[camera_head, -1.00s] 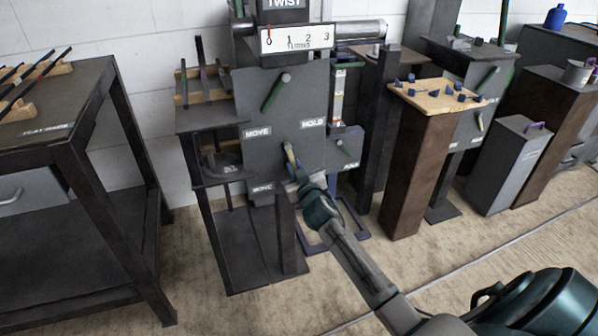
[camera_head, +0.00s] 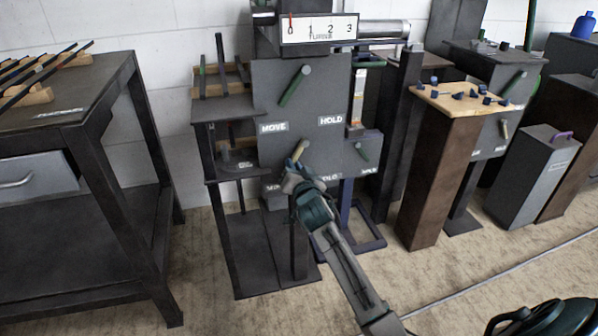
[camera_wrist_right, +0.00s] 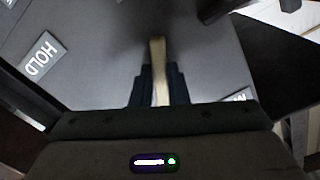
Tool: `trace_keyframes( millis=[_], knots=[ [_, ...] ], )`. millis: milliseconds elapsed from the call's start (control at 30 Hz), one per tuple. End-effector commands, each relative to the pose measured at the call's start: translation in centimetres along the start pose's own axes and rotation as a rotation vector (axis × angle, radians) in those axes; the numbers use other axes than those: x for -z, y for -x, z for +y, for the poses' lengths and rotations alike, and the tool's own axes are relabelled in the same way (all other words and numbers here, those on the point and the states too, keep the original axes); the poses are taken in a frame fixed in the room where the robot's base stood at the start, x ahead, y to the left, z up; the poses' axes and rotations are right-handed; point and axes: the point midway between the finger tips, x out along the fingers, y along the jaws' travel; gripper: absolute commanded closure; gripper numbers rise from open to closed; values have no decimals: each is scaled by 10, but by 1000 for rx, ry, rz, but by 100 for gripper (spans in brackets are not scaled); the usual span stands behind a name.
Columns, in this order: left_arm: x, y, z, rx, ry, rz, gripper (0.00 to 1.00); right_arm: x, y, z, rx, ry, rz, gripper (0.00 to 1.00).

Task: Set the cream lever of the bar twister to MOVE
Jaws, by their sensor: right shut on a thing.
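The bar twister is a grey panel (camera_head: 335,85) with a white scale on top. Its cream lever (camera_head: 301,150) hangs from a pivot low on the panel and leans down to the left. My right gripper (camera_head: 293,168) is shut on the lever's lower part. In the right wrist view the cream lever (camera_wrist_right: 158,65) stands between the two dark fingers. A MOVE label (camera_head: 272,188) is partly hidden low on the left, and a HOLD label (camera_head: 328,178) is low on the right. My left gripper is not in view.
A green lever (camera_head: 294,86) sits higher on the panel, between another MOVE label (camera_head: 273,127) and HOLD label (camera_head: 331,120). A dark workbench (camera_head: 100,105) stands at the left. A brown pedestal (camera_head: 440,165) with blue pieces stands at the right. Open floor lies in front.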

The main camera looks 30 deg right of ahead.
Motion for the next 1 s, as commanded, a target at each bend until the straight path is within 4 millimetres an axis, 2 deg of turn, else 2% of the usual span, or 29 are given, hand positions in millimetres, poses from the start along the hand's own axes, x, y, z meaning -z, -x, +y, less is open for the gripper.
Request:
trace_keyframes(
  millis=[300, 800, 833, 900, 1000],
  knots=[
    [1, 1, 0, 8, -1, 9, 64, -1, 0, -7, -1, -103, -2, 100],
    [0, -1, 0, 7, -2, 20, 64, 0, 0, -8, 0, -120, -2, 100],
    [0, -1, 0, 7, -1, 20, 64, 0, 0, -8, 0, -119, -2, 80],
    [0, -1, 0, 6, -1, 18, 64, 0, 0, -8, 0, -119, -1, 66],
    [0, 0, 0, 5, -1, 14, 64, 0, 0, -8, 0, -118, -1, 64]
  ],
)
